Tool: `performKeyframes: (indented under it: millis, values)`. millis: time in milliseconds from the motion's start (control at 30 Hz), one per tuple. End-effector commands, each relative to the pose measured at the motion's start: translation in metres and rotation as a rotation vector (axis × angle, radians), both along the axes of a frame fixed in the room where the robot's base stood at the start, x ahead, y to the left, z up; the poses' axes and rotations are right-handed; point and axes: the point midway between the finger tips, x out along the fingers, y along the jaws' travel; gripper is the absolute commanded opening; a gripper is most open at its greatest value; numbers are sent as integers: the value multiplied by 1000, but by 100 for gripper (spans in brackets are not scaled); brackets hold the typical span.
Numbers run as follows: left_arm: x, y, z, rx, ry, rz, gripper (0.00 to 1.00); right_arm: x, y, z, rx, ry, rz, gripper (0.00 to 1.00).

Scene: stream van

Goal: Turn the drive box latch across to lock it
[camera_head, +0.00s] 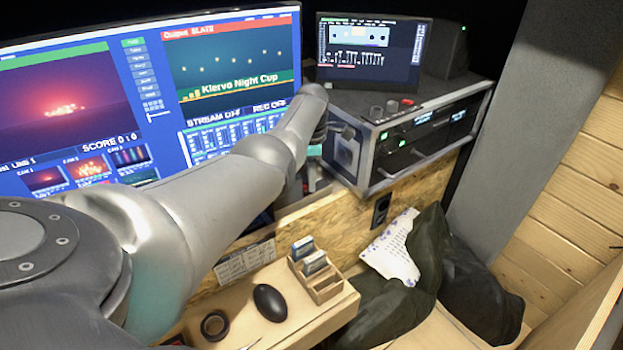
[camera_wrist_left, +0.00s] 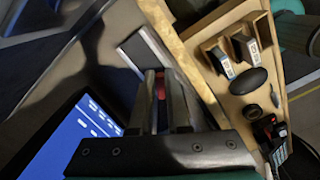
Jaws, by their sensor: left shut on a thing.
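My left gripper (camera_wrist_left: 160,80) is shut on a small red piece (camera_wrist_left: 160,90) that shows between its fingers in the left wrist view. This piece appears to be the drive box latch, but the fingers hide most of it, so its angle cannot be told. A grey panel with a pale edge (camera_wrist_left: 138,52), perhaps part of the drive box, lies just beyond the fingertips. In the head view my left arm reaches to the gap between the big monitor and the rack case, and the gripper is mostly hidden there. My right gripper is not in view.
A rack case (camera_head: 365,165) with a small screen (camera_head: 350,85) on top stands right of my left wrist. The big monitor (camera_head: 235,65) is close behind the arm. A wooden card holder (camera_head: 325,288), mouse (camera_head: 270,302) and tape roll (camera_head: 215,325) are on the desk.

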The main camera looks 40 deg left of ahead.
Motion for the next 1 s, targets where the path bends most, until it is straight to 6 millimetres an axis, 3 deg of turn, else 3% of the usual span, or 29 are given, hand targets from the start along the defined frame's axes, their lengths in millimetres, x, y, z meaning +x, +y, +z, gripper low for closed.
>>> performKeyframes:
  millis: [367,1000]
  values:
    - [-1,-1,1,0,1,-78,0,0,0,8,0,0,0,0]
    - [-9,-4,1,0,2,-578,0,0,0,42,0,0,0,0]
